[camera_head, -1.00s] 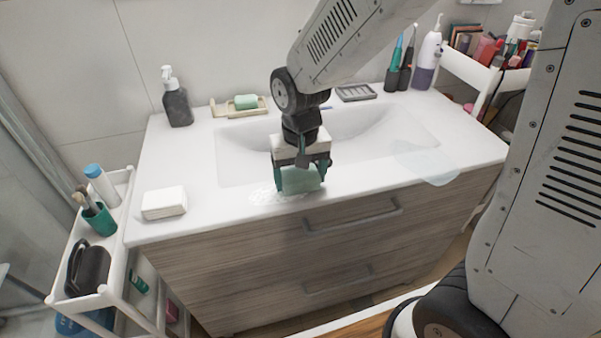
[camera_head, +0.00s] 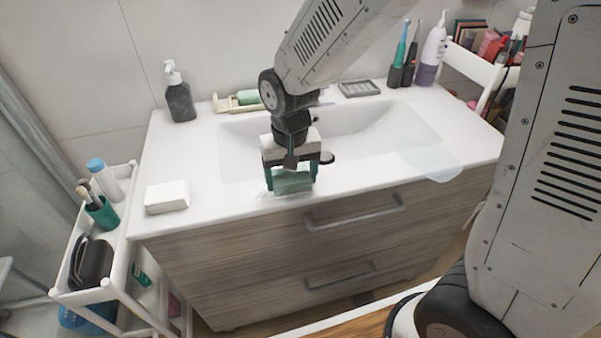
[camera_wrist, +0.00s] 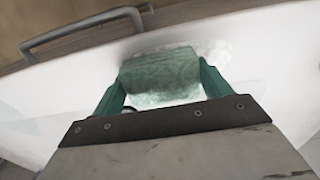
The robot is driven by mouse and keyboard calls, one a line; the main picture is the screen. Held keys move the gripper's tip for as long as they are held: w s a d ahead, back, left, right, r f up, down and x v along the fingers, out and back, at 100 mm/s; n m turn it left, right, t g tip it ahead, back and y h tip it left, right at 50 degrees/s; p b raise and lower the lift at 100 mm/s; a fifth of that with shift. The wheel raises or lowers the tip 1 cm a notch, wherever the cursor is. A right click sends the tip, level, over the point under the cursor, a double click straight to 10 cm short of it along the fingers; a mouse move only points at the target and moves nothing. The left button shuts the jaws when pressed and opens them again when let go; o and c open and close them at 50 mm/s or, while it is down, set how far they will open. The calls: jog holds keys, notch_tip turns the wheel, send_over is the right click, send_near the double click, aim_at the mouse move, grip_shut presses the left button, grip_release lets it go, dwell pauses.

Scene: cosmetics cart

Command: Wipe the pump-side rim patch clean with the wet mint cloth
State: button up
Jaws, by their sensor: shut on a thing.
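My gripper (camera_head: 291,178) is shut on the folded mint cloth (camera_head: 292,183) at the front rim of the white basin top (camera_head: 225,200). The cloth also fills the space between the green fingers in the wrist view (camera_wrist: 160,76). It is low over the rim and appears to touch it. A whitish, speckled patch (camera_head: 262,190) lies under and around the cloth, partly hidden by it. The wrist view shows some of this patch (camera_wrist: 212,50) beside the cloth. The dark pump bottle (camera_head: 180,98) stands at the back left of the top.
A second, pale bluish patch (camera_head: 432,162) lies on the right front rim. A white block (camera_head: 167,196) sits at the left front. A soap dish (camera_head: 232,103) and a grey tray (camera_head: 359,89) are at the back. Carts stand at left (camera_head: 125,250) and right (camera_head: 470,68).

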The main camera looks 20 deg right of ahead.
aim_at(260, 193)
jog(key=shift+w+a, duration=0.15)
jog(key=shift+a, duration=3.45)
jog(key=shift+d+f, duration=0.15)
jog(key=shift+d, duration=2.55)
jog(key=shift+s+d, duration=0.2)
jog(key=shift+d, duration=1.95)
jog(key=shift+w+a, duration=0.2)
jog(key=shift+a, duration=4.6)
jog(key=shift+s+d, duration=0.15)
jog(key=shift+d, duration=2.25)
jog(key=shift+s+d, duration=0.1)
jog(key=shift+d, duration=2.3)
jog(key=shift+w+r, duration=0.1)
jog(key=shift+r, duration=3.4)
jog(key=shift+d, duration=0.1)
